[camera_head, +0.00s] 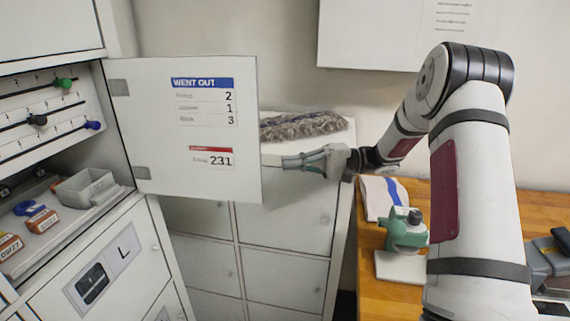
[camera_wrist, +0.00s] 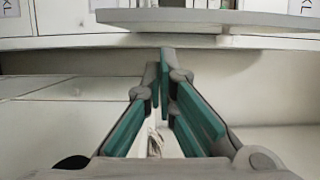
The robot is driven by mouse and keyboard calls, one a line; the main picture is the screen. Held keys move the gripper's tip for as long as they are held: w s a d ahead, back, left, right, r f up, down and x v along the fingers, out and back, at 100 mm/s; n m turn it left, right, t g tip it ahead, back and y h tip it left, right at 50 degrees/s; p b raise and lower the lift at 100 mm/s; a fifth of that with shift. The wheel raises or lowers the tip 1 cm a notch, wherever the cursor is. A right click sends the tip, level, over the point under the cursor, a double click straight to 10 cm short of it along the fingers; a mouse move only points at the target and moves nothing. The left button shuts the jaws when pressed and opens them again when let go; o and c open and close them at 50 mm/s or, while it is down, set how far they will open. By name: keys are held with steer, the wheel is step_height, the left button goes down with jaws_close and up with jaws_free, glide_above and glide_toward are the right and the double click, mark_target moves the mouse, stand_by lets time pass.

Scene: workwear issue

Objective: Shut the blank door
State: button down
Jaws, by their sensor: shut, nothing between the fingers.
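A white door (camera_head: 190,150) stands swung open from the left cabinet, hinged at its left edge. The face I see carries a blue-headed "WENT OUT" card and a red-headed card; its other face is hidden in the head view. My gripper (camera_head: 283,161) is shut and empty, with its tips right at the door's free right edge. I cannot tell whether they touch it. In the wrist view the gripper's fingertips (camera_wrist: 165,55) come together just below a grey slab (camera_wrist: 190,19), which looks like the door's edge.
The open compartment holds sliders, a grey bin (camera_head: 85,187) and small tagged items on a shelf (camera_head: 50,225). Below is a drawer marked L (camera_head: 110,270). White lockers (camera_head: 285,230) stand behind the door. A wooden bench (camera_head: 375,265) with a green device (camera_head: 405,230) is at right.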

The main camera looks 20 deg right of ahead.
mark_target(259, 166)
steer(key=p+x, duration=0.1)
steer(key=x, duration=0.7)
steer(key=shift+a+p, duration=0.1)
steer(key=shift+p, duration=0.2)
